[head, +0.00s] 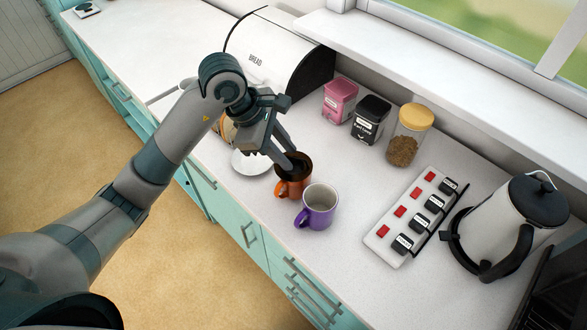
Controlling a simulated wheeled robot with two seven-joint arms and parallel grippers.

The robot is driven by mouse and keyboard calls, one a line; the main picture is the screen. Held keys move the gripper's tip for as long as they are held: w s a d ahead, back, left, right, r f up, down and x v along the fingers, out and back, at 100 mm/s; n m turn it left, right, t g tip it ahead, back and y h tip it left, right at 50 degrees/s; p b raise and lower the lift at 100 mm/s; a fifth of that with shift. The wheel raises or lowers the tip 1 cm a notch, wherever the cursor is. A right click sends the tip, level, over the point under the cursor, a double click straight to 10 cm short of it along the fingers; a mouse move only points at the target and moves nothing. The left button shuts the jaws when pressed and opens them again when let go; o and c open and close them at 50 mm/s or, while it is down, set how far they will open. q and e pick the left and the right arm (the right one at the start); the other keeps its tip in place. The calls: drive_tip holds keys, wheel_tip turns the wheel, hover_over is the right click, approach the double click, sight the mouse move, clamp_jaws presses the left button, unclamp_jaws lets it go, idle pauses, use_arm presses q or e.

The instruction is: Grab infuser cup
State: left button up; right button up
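An orange mug (294,187) with a dark inside stands upright on the white counter, its handle toward the front left. A purple mug (318,206) with a pale inside stands upright just to its right. I cannot tell which one is the infuser cup. My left gripper (292,160) reaches down from the upper left, with its fingertips at the orange mug's mouth. One finger overlaps the opening and the other is near the far rim. I cannot tell whether they touch or grip it. My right gripper is out of view.
A white plate (246,164) lies left of the mugs, partly under my gripper. Behind stand a bread box (262,50), pink tin (340,101), black tin (371,122) and yellow-lidded jar (406,139). A switch strip (385,247) and a kettle (495,225) are at right.

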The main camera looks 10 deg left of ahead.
use_arm(q)
drive_tip(key=shift+w+f, duration=0.1)
drive_tip(key=shift+f, duration=0.15)
drive_tip(key=shift+d, duration=0.1)
drive_tip(key=shift+c, duration=0.6)
clamp_jaws()
drive_tip(key=shift+r, duration=0.2)
drive_tip(key=shift+r+b, duration=0.4)
drive_tip(key=shift+r, duration=0.1)
wheel_tip(320, 180, up, 9)
drive_tip(key=b, duration=0.3)
drive_tip(key=shift+f, duration=0.15)
